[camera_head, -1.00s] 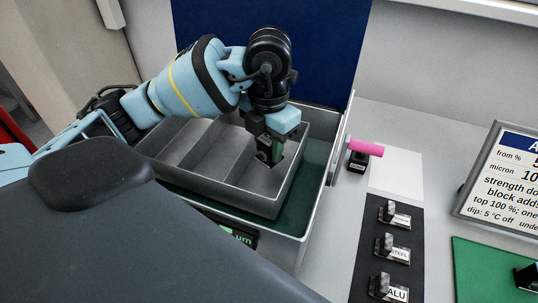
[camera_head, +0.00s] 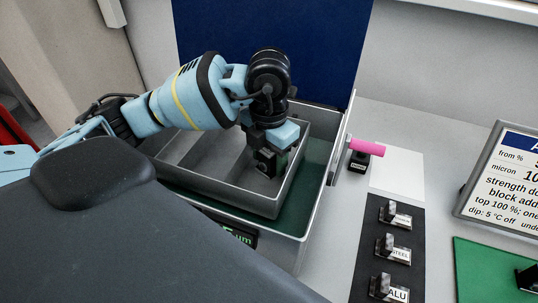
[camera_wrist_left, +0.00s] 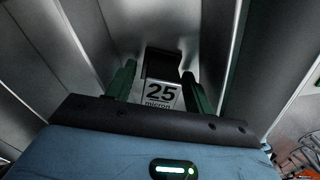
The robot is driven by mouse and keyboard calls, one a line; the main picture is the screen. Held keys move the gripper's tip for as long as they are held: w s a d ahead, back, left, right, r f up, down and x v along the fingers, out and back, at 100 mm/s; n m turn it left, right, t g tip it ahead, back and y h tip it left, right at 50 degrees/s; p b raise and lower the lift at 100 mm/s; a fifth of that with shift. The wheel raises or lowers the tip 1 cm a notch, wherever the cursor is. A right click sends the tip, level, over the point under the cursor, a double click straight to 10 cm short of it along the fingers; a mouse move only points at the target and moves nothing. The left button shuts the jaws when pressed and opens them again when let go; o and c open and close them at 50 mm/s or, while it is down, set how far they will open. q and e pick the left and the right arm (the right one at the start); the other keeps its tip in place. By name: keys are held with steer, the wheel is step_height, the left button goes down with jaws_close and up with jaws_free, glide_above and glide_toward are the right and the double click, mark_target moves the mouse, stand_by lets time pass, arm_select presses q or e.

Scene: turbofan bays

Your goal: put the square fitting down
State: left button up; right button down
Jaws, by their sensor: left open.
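The square fitting, a small block with a dark top and a pale label reading 25 micron (camera_wrist_left: 160,93), is in the wrist view between the two green fingers. My left gripper (camera_wrist_left: 158,72) is open, with a finger on either side of it. In the head view my left gripper (camera_head: 273,163) reaches down into the right-hand compartment of the grey divided tray (camera_head: 235,200). There the fitting is hard to separate from the dark fingers. Whether its base rests on the tray floor cannot be told. My right gripper is not in view.
The tray sits in a larger green-floored bin (camera_head: 316,170) with a raised rim. A pink-handled item (camera_head: 366,148) stands just right of it. Several small labelled pieces stand on a black strip (camera_head: 375,220). A sign (camera_head: 505,180) and green mat (camera_head: 490,265) lie farther right.

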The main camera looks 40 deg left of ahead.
arm_select(q)
step_height(320, 180, up, 12)
steer(key=shift+f+p, duration=0.2)
steer(key=shift+p, duration=0.65)
steer(key=shift+r, duration=0.35)
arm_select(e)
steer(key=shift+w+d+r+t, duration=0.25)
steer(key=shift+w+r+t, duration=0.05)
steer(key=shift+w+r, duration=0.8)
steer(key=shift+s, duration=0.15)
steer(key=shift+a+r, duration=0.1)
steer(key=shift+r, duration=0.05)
